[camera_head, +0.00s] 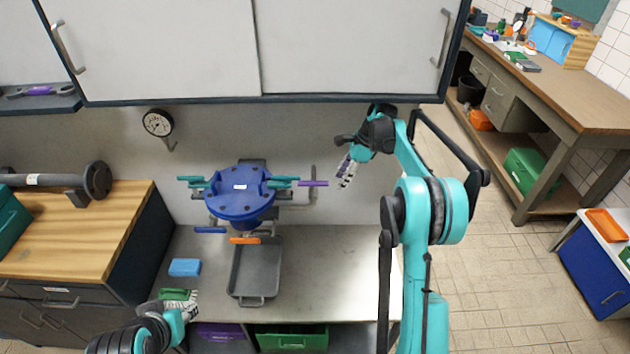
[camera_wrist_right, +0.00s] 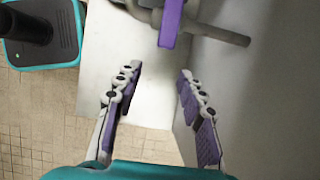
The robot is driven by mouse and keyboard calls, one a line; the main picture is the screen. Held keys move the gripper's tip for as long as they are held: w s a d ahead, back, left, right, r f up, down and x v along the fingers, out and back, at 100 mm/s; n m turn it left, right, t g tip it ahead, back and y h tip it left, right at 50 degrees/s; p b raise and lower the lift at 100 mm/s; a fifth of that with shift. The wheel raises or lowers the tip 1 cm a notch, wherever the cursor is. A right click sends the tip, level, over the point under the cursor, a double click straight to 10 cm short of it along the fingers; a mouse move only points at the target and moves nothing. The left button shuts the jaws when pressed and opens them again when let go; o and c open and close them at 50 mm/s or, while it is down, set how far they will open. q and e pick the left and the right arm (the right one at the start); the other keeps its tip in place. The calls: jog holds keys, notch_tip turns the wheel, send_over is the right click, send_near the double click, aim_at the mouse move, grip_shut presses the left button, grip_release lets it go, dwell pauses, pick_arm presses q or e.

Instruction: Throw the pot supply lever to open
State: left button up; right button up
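A round blue pot (camera_head: 240,195) stands on grey pipework at the back of the bench. Teal levers stick out at its left and right. A blue lever (camera_head: 210,230) and an orange lever (camera_head: 244,240) sit below the pot. No label shows which lever is the pot supply. My right gripper (camera_head: 346,172) is open and empty, just right of the purple lever's end. My left gripper (camera_head: 180,308) is low at the bench's front left; its fingers are unclear.
A grey tray (camera_head: 238,297), a blue block (camera_head: 185,267) and a green block (camera_head: 175,294) are on the bench. White cabinets (camera_head: 255,45) overhang the pot. A gauge (camera_head: 158,123) is on the wall. The right part of the bench is clear.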

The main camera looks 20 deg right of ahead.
aim_at(314, 182)
jog(key=a, duration=0.2)
jog(key=w+a+b, duration=0.1)
jog(key=a, duration=0.2)
jog(key=w+a, duration=0.1)
jog(key=a, duration=0.1)
jog(key=shift+w+a+f+b, duration=0.1)
jog(key=shift+w+a+b, duration=0.05)
jog(key=shift+a+b, duration=0.25)
jog(key=shift+w+a+f+b, duration=0.15)
jog(key=shift+f+b, duration=0.2)
jog(key=shift+f, duration=0.2)
grip_shut()
